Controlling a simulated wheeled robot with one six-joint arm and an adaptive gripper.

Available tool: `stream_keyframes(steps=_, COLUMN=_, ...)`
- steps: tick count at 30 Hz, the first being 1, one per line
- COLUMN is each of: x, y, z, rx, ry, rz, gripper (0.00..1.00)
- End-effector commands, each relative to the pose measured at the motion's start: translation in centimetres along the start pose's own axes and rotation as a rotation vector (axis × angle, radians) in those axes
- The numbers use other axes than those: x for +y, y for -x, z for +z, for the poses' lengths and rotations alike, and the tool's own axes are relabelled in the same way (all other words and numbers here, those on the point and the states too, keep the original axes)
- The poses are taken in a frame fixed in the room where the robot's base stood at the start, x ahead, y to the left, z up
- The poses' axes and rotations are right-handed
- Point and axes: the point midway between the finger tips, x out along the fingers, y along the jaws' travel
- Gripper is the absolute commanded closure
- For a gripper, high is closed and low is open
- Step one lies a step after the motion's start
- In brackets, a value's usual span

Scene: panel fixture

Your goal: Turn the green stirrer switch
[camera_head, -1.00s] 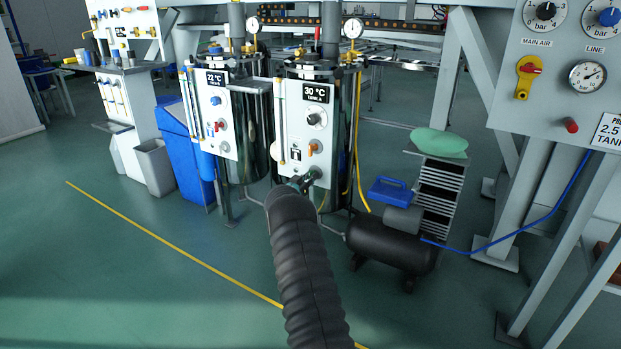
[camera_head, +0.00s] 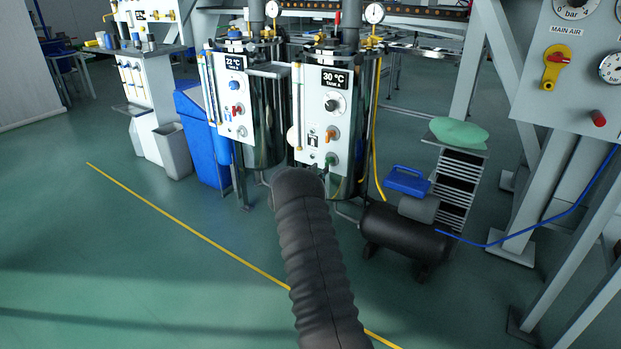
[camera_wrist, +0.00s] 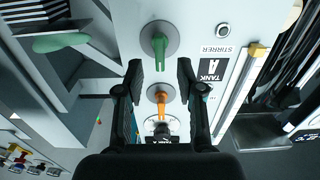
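The green stirrer switch (camera_wrist: 160,45) sits on a round grey base on the white panel, upper middle of the wrist view, beside a STIRRER label (camera_wrist: 217,50). In the head view the green switch (camera_head: 331,159) shows low on the 30 °C tank panel (camera_head: 316,152). My gripper (camera_wrist: 159,66) is open and empty in the wrist view. Its fingertips are below the green switch in the picture, one to either side of its line, apart from its handle. An orange switch (camera_wrist: 161,98) shows between the fingers. In the head view my arm hides the gripper.
A black knob (camera_head: 334,104) is above the orange switch (camera_head: 331,134) on the same panel. A second tank panel (camera_head: 232,112) is at left. The floor at left is clear.

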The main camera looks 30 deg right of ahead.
Motion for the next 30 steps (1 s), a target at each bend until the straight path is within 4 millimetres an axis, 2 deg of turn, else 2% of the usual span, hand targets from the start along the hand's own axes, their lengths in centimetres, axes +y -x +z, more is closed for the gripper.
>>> stream_keyframes(steps=3, x=-0.1, y=2.5, z=0.0, rx=-0.002, ry=0.002, rz=-0.002, gripper=0.62)
stream_keyframes(steps=10, x=0.0, y=5.4, z=0.0, rx=0.000, ry=0.001, rz=-0.001, gripper=0.62)
stream_keyframes(steps=16, x=0.1, y=6.1, z=0.0, rx=-0.001, ry=-0.001, rz=0.001, gripper=0.62)
stream_keyframes(steps=30, x=0.1, y=6.1, z=0.1, rx=0.000, ry=0.000, rz=0.001, gripper=0.62)
